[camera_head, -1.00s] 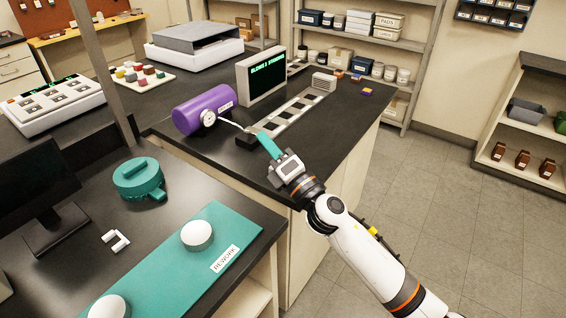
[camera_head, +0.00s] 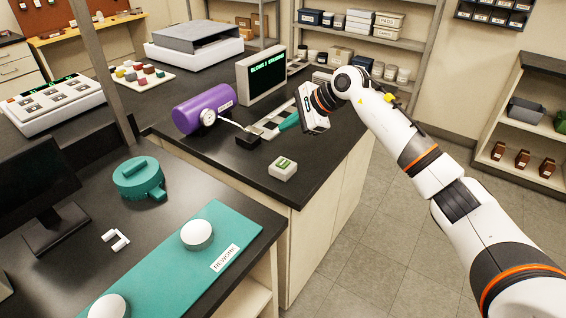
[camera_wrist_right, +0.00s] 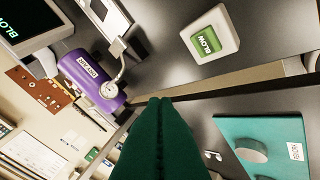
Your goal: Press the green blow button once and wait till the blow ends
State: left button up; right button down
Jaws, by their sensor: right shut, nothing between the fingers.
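The blow button (camera_head: 283,169) is a small white box with a green top. It stands near the front corner of the dark bench. In the right wrist view the blow button (camera_wrist_right: 207,36) shows its green face with the word BLOW. My right gripper (camera_head: 287,122) has teal fingers, shut and empty. It is over the bench beyond the button, apart from it. A display (camera_head: 262,73) shows green text, seemingly "BLOWS 1" and a state word too small to read surely. My left gripper is not in view.
A purple cylinder (camera_head: 203,108) with a gauge and thin nozzle lies left of the button. A teal mat (camera_head: 190,262) with white round parts lies on the nearer bench.

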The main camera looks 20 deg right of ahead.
aim_at(288, 164)
jog(key=shift+f, duration=0.15)
notch_tip(288, 164, down, 8)
jog(key=b, duration=0.4)
jog(key=shift+f+b, duration=0.3)
jog(key=shift+b, duration=0.15)
dwell(1.6)
jog(key=shift+f+b, duration=0.4)
jog(key=shift+b, duration=0.1)
jog(key=shift+f+b, duration=0.4)
dwell(0.7)
jog(key=shift+r, duration=0.1)
jog(key=shift+r+p, duration=0.3)
jog(key=shift+r, duration=0.4)
jog(key=shift+r, duration=0.1)
